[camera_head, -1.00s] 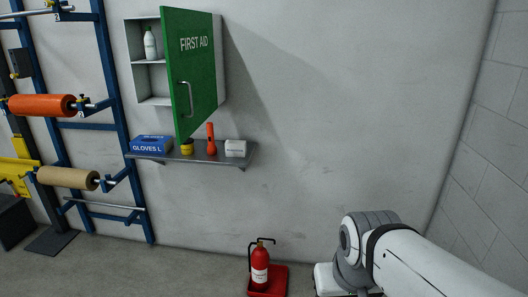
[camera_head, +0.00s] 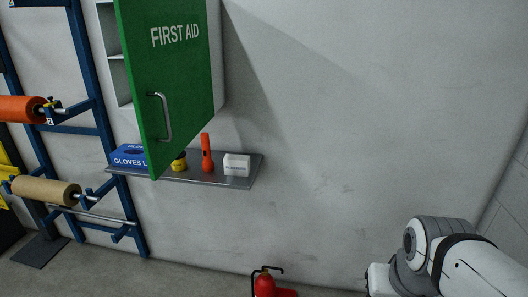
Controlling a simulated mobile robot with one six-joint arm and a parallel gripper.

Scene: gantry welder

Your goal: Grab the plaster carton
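The plaster carton is a small white box (camera_head: 236,165) with small dark lettering. It sits upright at the right end of a grey wall shelf (camera_head: 215,178), just right of an orange-red flashlight (camera_head: 206,153). My white and grey arm enters at the lower right, well to the right of and below the shelf. My gripper's fingers do not show, so whether it is open or shut is hidden.
A green FIRST AID door (camera_head: 172,85) stands open in front of the shelf's left part. A blue gloves box (camera_head: 128,156) and a yellow-black roll (camera_head: 179,162) share the shelf. A red fire extinguisher (camera_head: 265,284) stands below. The wall right of the shelf is bare.

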